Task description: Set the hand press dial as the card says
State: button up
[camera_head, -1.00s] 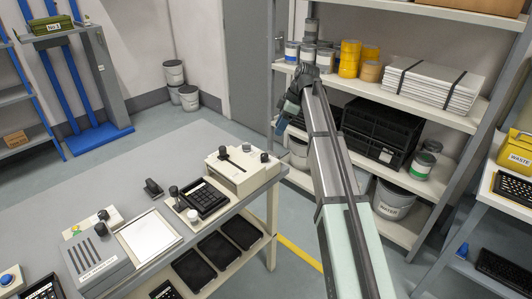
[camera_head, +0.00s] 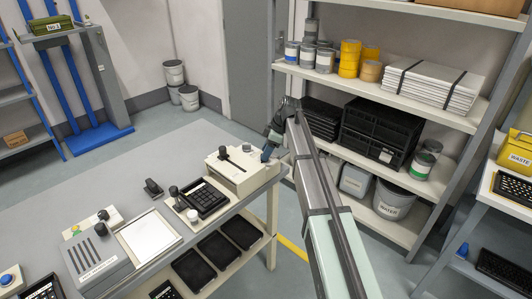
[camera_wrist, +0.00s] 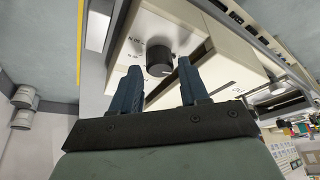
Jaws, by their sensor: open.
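The hand press is a cream box (camera_head: 238,172) with a slot and dark knobs on top, at the table's right end. In the wrist view its cream body (camera_wrist: 195,22) carries a round black dial knob (camera_wrist: 159,58) with small marks around it. My gripper (camera_wrist: 158,67) is open, its two blue fingers apart. The knob appears between the fingertips; whether they reach around it I cannot tell. In the head view my gripper (camera_head: 267,153) is at the press's right end and covers part of it. I cannot make out a readable card.
The grey table (camera_head: 110,180) also holds a black keypad (camera_head: 205,199), a white panel (camera_head: 149,236) and a grey slotted box (camera_head: 95,258). Black trays (camera_head: 218,250) lie on the shelf below. A storage rack (camera_head: 400,115) stands behind my arm. Floor is open between rack and table.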

jog(key=shift+a+f, duration=0.2)
jog(key=shift+f, duration=0.25)
jog(key=shift+c, duration=0.3)
jog(key=c, duration=0.7)
